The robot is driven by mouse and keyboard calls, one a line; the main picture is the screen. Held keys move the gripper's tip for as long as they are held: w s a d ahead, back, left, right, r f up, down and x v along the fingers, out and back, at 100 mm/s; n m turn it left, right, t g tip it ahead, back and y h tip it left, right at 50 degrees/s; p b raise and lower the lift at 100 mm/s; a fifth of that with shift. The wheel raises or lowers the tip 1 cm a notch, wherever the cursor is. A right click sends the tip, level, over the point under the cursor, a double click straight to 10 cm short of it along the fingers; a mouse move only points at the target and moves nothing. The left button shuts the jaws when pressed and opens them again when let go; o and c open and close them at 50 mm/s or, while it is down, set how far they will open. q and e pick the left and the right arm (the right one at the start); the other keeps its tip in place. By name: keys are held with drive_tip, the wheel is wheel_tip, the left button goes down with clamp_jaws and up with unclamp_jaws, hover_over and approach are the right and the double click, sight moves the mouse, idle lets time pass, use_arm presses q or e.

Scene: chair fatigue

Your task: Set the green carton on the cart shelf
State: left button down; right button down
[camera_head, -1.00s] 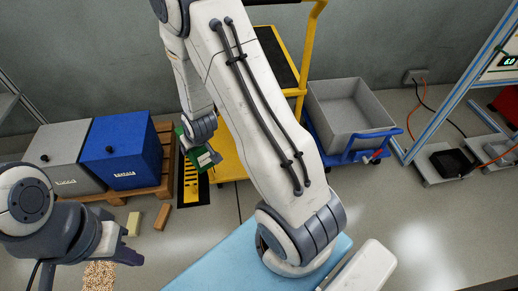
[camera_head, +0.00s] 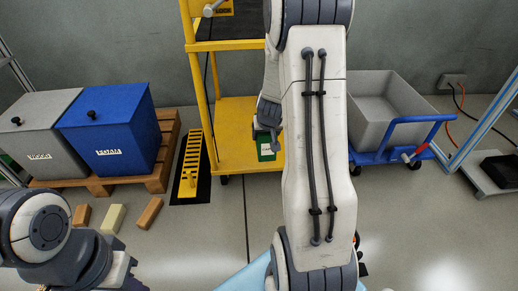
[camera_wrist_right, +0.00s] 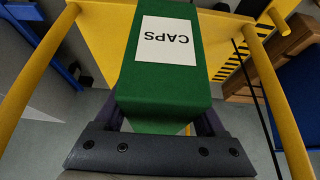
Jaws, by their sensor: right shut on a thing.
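The green carton (camera_head: 266,153) with a white label is in my right gripper (camera_head: 268,132), at the yellow cart's right side in the head view. In the right wrist view the carton (camera_wrist_right: 165,90) fills the middle, its CAPS label upside down, and the jaws (camera_wrist_right: 165,122) are shut on it. The cart's lower yellow shelf (camera_head: 233,125) lies behind the carton. The wrist view shows yellow cart surface (camera_wrist_right: 225,40) beyond it, between two yellow posts. I cannot tell whether carton and shelf touch. My left gripper (camera_head: 120,275) is at the lower left, its fingers not clear.
The cart's upper shelf (camera_head: 230,45) is above the lower one. A blue bin (camera_head: 110,135) and grey bin (camera_head: 40,135) stand on a wooden pallet (camera_head: 160,175) at left. A grey tub (camera_head: 390,105) on a blue trolley stands right. Several blocks (camera_head: 113,218) lie on the floor.

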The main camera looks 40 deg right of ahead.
drive_tip(key=shift+d+f, duration=0.25)
drive_tip(key=shift+f, duration=0.1)
drive_tip(key=w+d+f, duration=0.1)
drive_tip(key=w+f, duration=0.2)
drive_tip(key=w+d+f, duration=0.2)
drive_tip(key=w+f, duration=0.1)
drive_tip(key=f, duration=0.1)
drive_tip(key=w+d+f+p, duration=0.1)
drive_tip(key=w+d+f, duration=0.1)
drive_tip(key=w+f, duration=0.1)
drive_tip(key=shift+w+d+f, duration=0.25)
drive_tip(key=shift+w+f, duration=0.15)
drive_tip(key=shift+w, duration=0.2)
